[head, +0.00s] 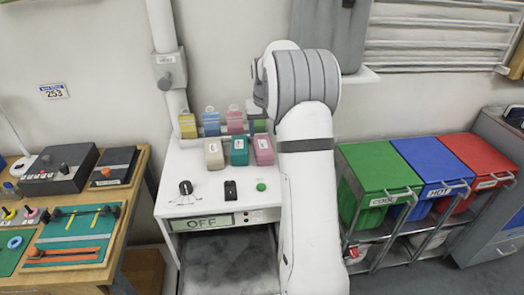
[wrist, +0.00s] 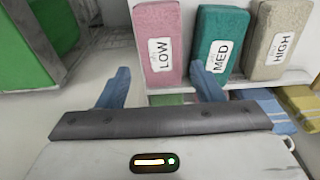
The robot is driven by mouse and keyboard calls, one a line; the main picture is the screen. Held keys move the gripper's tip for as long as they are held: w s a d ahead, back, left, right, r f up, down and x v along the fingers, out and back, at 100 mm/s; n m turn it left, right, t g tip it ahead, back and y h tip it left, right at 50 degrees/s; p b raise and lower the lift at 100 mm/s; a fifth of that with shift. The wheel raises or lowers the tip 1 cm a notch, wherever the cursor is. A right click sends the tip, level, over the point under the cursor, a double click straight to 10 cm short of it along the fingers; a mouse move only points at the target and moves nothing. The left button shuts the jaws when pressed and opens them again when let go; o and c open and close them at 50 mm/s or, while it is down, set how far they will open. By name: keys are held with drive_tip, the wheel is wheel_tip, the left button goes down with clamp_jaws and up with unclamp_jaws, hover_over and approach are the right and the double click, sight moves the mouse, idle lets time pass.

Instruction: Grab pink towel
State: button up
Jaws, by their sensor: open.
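A pink block-shaped item labelled LOW (wrist: 159,45) stands upright in the wrist view, ahead of and between my fingertips; it also shows at the right end of the front row in the head view (head: 264,150). A second pink item, a folded cloth with a tag (head: 235,122), hangs in the back row; I cannot make it out in the wrist view. My gripper (wrist: 160,72) is open and empty, its blue fingers apart and nothing visibly touched. In the head view my arm hides most of it.
A teal MED block (wrist: 220,40) and a beige HIGH block (wrist: 281,40) stand beside the pink one. Blue (head: 211,123), yellow (head: 188,126) and green (head: 257,125) cloths hang behind. The white cabinet (head: 180,160) has knobs. Coloured bins (head: 380,165) stand right.

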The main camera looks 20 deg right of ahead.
sight(263, 144)
drive_tip(key=f, duration=0.2)
drive_tip(key=f+p, duration=0.1)
drive_tip(key=f, duration=0.2)
drive_tip(key=w+f, duration=0.1)
drive_tip(key=f, duration=0.2)
drive_tip(key=shift+d, duration=0.1)
drive_tip(key=c, duration=0.8)
